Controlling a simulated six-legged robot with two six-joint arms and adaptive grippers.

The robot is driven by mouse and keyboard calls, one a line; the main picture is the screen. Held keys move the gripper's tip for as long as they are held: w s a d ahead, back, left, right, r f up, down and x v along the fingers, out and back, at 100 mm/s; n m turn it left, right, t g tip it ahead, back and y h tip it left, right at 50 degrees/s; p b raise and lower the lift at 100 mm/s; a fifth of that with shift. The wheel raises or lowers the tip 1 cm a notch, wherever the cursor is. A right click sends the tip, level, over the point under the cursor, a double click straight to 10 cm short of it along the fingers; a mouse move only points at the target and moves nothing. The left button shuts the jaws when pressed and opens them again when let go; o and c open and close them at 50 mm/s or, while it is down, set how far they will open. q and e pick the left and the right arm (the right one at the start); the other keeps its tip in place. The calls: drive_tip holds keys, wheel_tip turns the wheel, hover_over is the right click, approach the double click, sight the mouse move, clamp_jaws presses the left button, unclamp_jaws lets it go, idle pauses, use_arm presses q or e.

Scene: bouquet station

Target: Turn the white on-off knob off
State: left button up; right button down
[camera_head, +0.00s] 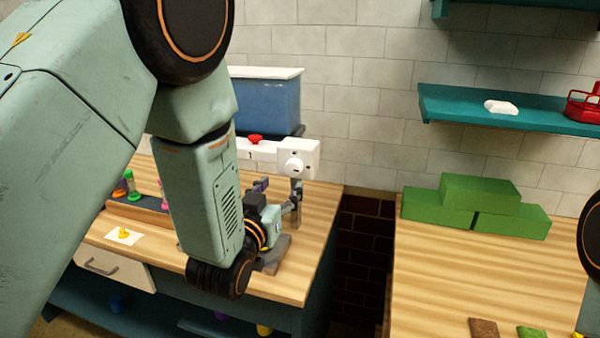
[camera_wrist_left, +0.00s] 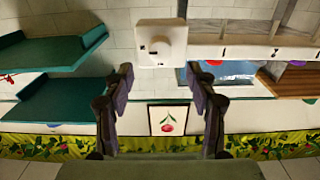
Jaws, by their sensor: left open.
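The white round on-off knob (camera_head: 294,168) sits on the right end of a white panel (camera_head: 262,152) on the left table. In the left wrist view the knob (camera_wrist_left: 172,42) is on a square white plate, just beyond the fingertips. My left gripper (camera_head: 280,193) is open and empty, with its fingers spread just in front of and below the knob. In the wrist view its fingertips (camera_wrist_left: 161,84) stand apart, with a gap between them and no contact with the knob visible. My right gripper is not in view.
A red button (camera_head: 255,139) is on the panel, left of the knob. A blue tank (camera_head: 267,100) stands behind. Green blocks (camera_head: 495,190) are on the right table, under a teal shelf (camera_head: 460,108). A gap separates the tables.

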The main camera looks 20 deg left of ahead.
sight(292, 171)
use_arm(q)
drive_tip(key=w+p, duration=0.1)
drive_tip(key=w, duration=0.6)
drive_tip(key=shift+d, duration=0.1)
drive_tip(key=shift+w+a, duration=0.1)
drive_tip(key=shift+a, duration=0.2)
drive_tip(key=shift+s+d+r, duration=0.25)
drive_tip(key=shift+s, duration=0.25)
drive_tip(key=shift+w+d, duration=0.1)
drive_tip(key=shift+d, duration=0.05)
drive_tip(key=shift+c, duration=0.4)
drive_tip(key=shift+w+d+f, duration=0.1)
drive_tip(key=shift+w, duration=0.05)
drive_tip(key=shift+c, duration=0.7)
drive_tip(key=shift+w+a+f, duration=0.2)
drive_tip(key=shift+w, duration=0.15)
drive_tip(key=c, duration=0.3)
drive_tip(key=shift+a, duration=0.1)
drive_tip(key=shift+c, duration=0.8)
drive_tip(key=shift+s+r, duration=0.15)
drive_tip(key=shift+s, duration=0.05)
drive_tip(key=c, duration=0.4)
drive_tip(key=shift+c, duration=0.3)
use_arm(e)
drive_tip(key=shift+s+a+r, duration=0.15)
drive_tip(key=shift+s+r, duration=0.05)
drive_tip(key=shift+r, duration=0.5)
